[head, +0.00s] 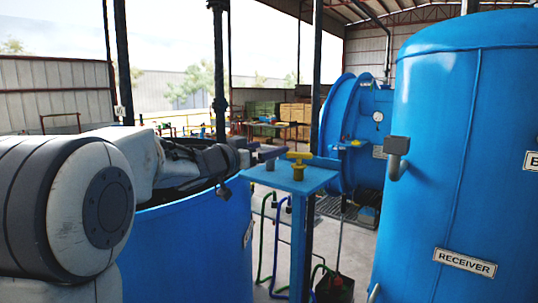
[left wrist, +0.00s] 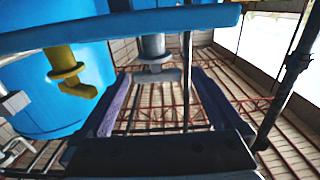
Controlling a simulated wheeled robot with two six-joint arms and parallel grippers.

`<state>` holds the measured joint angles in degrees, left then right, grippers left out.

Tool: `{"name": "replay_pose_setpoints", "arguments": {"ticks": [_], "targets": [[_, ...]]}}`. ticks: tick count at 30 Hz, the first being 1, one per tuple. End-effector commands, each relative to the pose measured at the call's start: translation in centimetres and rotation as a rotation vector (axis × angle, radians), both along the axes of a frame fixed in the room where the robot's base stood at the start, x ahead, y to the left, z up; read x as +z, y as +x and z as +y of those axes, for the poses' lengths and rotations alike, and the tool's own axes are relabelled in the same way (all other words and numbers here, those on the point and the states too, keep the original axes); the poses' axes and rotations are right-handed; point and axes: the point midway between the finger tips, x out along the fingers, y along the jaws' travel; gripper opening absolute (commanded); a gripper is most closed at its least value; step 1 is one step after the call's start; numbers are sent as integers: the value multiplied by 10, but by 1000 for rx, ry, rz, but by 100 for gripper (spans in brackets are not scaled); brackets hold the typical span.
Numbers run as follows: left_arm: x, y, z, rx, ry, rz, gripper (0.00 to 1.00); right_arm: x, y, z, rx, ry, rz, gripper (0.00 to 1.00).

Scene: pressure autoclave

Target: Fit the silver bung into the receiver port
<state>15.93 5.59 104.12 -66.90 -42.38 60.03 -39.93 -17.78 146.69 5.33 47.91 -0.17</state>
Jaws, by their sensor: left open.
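The silver bung (left wrist: 153,48) sits on a blue stand plate (left wrist: 215,18); the left wrist view shows it upside down. My left gripper (left wrist: 160,73) is open, with its two purple-grey fingers on either side of the bung's grey end; I cannot tell if they touch it. In the head view my left gripper (head: 266,156) is at the left edge of the stand plate (head: 312,177) and mostly hides the bung. The blue receiver tank (head: 455,200) stands at the right, with a grey elbow fitting (head: 397,155) on its side; whether this is the port is unclear. My right gripper is out of view.
A yellow bung (head: 298,167) stands on the same plate, close to the right of my gripper. A large blue vessel (head: 190,250) is below my arm. A blue autoclave (head: 350,125) and green hoses (head: 264,240) are behind. Open air separates stand and receiver.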

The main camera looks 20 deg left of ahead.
Motion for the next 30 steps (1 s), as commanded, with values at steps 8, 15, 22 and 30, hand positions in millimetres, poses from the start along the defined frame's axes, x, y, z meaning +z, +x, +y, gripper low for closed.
{"name": "replay_pose_setpoints", "arguments": {"ticks": [8, 15, 22, 30], "targets": [[1, 36, -17, -1, -1, 1, 100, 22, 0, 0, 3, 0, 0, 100], [-1, 45, -19, 2, 1, 0, 100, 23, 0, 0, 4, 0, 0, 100], [-1, 44, -19, 2, 1, 0, 54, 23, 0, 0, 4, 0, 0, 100], [0, 44, -19, 2, 1, -1, 16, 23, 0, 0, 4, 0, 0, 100]]}}
